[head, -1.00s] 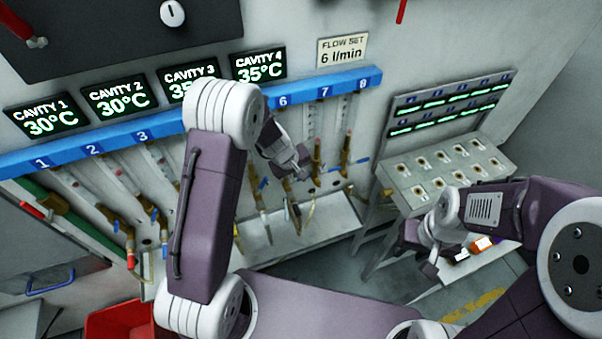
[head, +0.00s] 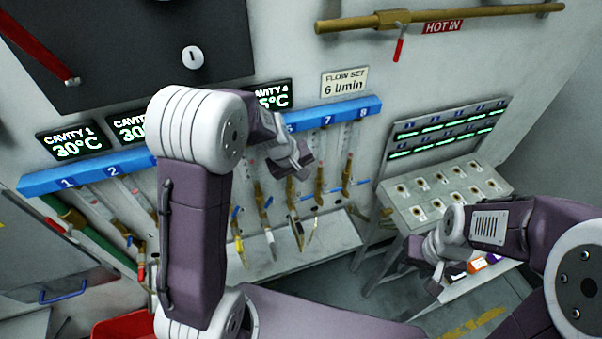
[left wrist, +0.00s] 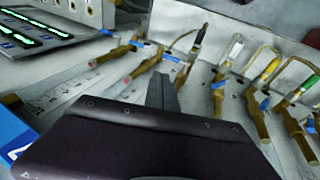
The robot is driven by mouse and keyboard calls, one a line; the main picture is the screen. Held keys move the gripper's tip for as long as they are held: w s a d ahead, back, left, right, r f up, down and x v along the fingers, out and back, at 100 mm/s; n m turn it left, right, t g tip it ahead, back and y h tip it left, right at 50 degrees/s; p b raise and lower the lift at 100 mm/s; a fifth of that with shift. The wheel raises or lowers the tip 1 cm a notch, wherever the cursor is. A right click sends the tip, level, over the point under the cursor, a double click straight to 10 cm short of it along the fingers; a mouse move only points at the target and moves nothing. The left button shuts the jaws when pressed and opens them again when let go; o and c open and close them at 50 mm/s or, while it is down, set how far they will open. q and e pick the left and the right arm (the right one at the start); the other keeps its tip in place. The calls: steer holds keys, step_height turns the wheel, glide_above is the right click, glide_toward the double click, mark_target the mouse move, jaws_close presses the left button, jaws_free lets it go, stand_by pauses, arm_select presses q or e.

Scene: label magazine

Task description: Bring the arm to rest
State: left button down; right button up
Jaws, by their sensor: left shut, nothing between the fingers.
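My left arm rises in the middle of the head view, its gripper (head: 300,165) in front of the valve row under the blue numbered rail (head: 345,115). The left gripper is shut and empty. In the left wrist view its dark fingers (left wrist: 163,95) point toward the brass valves and hoses, with a gap that I cannot judge. My right arm comes in from the right. Its gripper (head: 428,278) hangs in front of the small bench at lower right, empty as far as I see; its finger opening is unclear.
Brass valves (head: 319,185) with blue handles line the wall above a pale ledge (head: 335,240). A bench with round sockets (head: 445,190) stands right, small coloured items (head: 478,264) below it. A red bin (head: 125,328) is at lower left. A brass pipe (head: 440,17) crosses the top.

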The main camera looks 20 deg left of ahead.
arm_select(q)
steer(key=shift+s, duration=0.15)
step_height(320, 180, down, 7)
steer(key=s+b, duration=0.2)
steer(key=b, duration=0.9)
steer(key=s+a+f+m+g+y+b, duration=0.1)
steer(key=s+f+m+b, duration=0.2)
steer(key=s+f, duration=0.2)
steer(key=s+a+f+m+g+b, duration=0.1)
steer(key=s+f, duration=0.5)
steer(key=s, duration=0.6)
steer(key=a+m+b, duration=0.1)
steer(key=m+b, duration=0.1)
steer(key=m, duration=0.1)
steer(key=shift+s+a+g+y, duration=0.25)
steer(key=shift+s+g+y, duration=0.05)
steer(key=shift+g+y, duration=0.1)
